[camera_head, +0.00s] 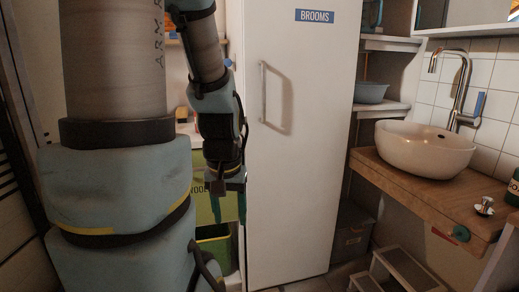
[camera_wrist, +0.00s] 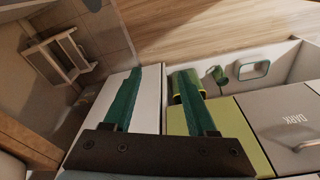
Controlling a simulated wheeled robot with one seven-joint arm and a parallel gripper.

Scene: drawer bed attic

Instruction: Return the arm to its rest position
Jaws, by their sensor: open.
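My arm fills the left of the head view, its lower links large and close. My gripper (camera_head: 229,207) hangs at the end of the arm, pointing down, just left of the white cabinet door. In the wrist view my gripper (camera_wrist: 162,98) shows two green fingers spread apart with nothing between them.
The white BROOMS cabinet (camera_head: 300,170) stands close right of my gripper, its handle (camera_head: 264,92) sticking out. A green bin (camera_head: 214,243) is below. A basin (camera_head: 425,148) sits on a wooden counter (camera_head: 430,198) at right. A step stool (camera_head: 405,268) stands low. Wooden floor (camera_wrist: 200,28) is open.

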